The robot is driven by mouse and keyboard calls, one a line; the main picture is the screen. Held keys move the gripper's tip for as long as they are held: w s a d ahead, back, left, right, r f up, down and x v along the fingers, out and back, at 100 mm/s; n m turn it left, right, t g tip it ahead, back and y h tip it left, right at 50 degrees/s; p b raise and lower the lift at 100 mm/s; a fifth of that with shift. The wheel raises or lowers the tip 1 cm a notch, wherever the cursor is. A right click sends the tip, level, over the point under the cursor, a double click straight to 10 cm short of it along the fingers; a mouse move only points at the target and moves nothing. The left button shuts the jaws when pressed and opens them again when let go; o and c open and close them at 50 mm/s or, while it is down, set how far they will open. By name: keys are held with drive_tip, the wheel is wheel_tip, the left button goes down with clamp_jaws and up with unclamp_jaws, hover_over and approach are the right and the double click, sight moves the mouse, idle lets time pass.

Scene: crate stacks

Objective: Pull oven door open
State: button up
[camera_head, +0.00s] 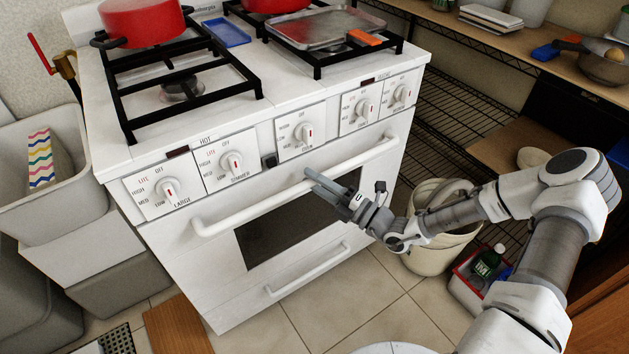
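The white oven door (210,262) is closed, flush with the front of the white stove, with a dark window (275,232) in it. Its white bar handle (255,208) runs across the top of the door, below the knobs. My gripper (318,181) is at the handle, right of its middle, with its grey fingertips overlapping the bar in the picture. I cannot tell whether the fingers are around the bar, touching it or just in front of it. My gripper and wrist hide part of the door's right side.
A lower drawer handle (308,270) sits below the door. Red pots (142,24) and a metal tray (318,28) stand on the stove top. A cream bucket (425,260) stands beside my wrist. Grey bins (50,225) are at left. Tiled floor (345,305) in front is clear.

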clamp_jaws()
idle(1.1)
